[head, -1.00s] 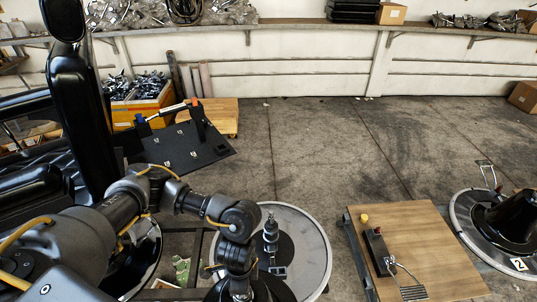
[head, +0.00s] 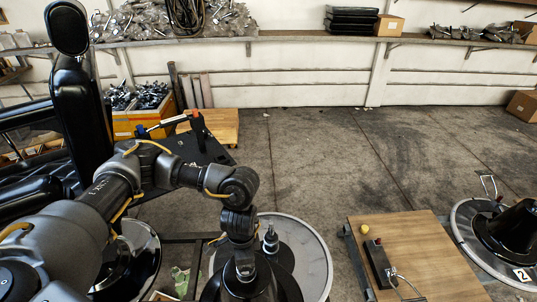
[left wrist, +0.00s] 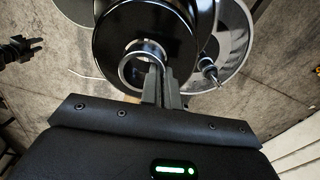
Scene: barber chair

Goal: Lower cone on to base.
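My left gripper (head: 244,272) points down and is shut on the black cone (head: 217,290). In the left wrist view its fingers (left wrist: 160,84) pinch the metal collar at the top of the cone (left wrist: 112,35). The base is a round grey-rimmed disc (head: 312,252) on the floor with a black centre and an upright metal spindle (head: 270,242). The cone covers part of the base in the head view. In the left wrist view the spindle (left wrist: 208,66) stands outside the cone's outline, to its right. A dark gripper, apparently my right (left wrist: 22,48), shows at the left edge, fingers apart.
A wooden-topped low platform (head: 420,245) with a pedal part (head: 378,263) stands right of the base. Another base with a black cone (head: 515,235) is at the far right. A black barber chair (head: 75,115) is at the left. The floor behind is mostly clear.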

